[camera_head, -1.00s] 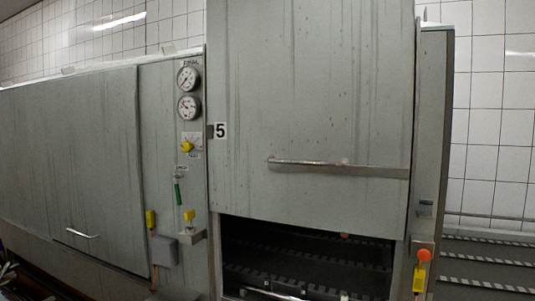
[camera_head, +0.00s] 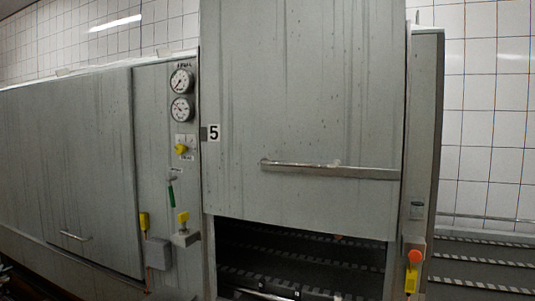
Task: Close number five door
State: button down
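The number five door (camera_head: 300,110) is a large grey metal panel in the middle of the view. Its label "5" (camera_head: 213,133) sits at its left edge. A long horizontal bar handle (camera_head: 330,170) crosses its lower right part. The door is raised, and a dark opening (camera_head: 300,255) shows below its bottom edge, with rows of light-marked racks inside. My gripper is not in view.
Left of the door is a panel with two gauges (camera_head: 181,95), a yellow knob (camera_head: 181,149) and a green lever (camera_head: 171,194). A closed grey door (camera_head: 70,170) stands further left. A red button (camera_head: 415,256) is at the right post. Striped steps or racks (camera_head: 485,264) lie at the right.

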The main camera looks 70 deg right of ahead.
aim_at(303, 112)
jog(key=u, duration=0.05)
jog(key=k, duration=1.85)
jog(key=u, duration=0.45)
jog(key=i, duration=1)
